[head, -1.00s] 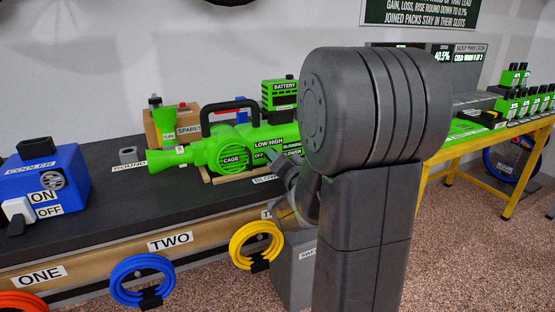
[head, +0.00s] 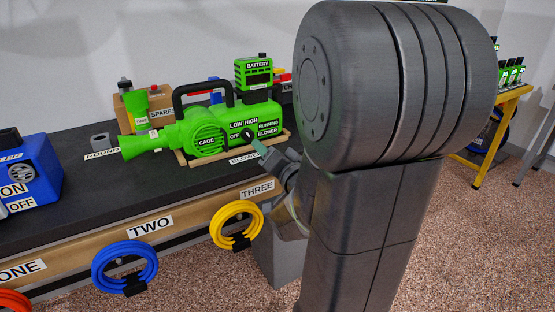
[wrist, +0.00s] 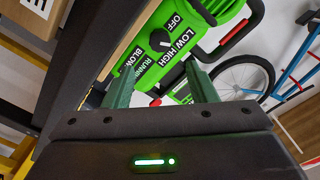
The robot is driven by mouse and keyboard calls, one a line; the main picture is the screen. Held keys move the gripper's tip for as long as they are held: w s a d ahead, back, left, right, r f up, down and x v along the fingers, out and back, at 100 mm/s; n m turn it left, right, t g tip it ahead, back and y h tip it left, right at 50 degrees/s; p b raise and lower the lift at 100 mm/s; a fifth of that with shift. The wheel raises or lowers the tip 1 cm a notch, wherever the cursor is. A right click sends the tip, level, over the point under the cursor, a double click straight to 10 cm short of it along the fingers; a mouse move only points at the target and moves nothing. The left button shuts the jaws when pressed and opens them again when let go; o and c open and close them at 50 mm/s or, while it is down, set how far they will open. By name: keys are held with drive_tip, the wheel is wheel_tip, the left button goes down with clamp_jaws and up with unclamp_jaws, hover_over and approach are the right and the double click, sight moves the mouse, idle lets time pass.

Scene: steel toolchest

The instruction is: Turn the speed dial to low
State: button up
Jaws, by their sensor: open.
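The green blower (head: 210,128) lies on the dark bench top, with labels OFF, LOW, HIGH, RUNNING and BLOWER on its side. Its speed dial, a round black knob, shows in the wrist view (wrist: 160,41) beside the OFF, LOW and HIGH labels. Which label the dial points to is too small to tell. My gripper (wrist: 158,84) is open and empty, with its two green fingers apart. The dial shows beyond the fingertips, between them; contact is not visible. In the head view a green finger (head: 258,146) is close to the blower's labelled side, and my arm hides much of the gripper.
A battery (head: 253,73) stands behind the blower, and a spare box (head: 159,108) stands behind its nozzle. A blue cooler (head: 35,172) is at the left. Yellow (head: 216,229) and blue (head: 106,261) hose coils hang on the bench front. Bench top left of the nozzle is mostly clear.

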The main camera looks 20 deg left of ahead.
sight(250, 135)
drive_tip(key=v, duration=0.5)
drive_tip(key=shift+a, duration=0.1)
idle(0.3)
drive_tip(key=b+x, duration=0.1)
drive_tip(key=x, duration=1.2)
drive_tip(key=shift+w+a, duration=0.25)
drive_tip(key=shift+w, duration=0.1)
drive_tip(key=shift+d, duration=0.1)
drive_tip(key=shift+s+d, duration=0.1)
drive_tip(key=shift+s, duration=0.05)
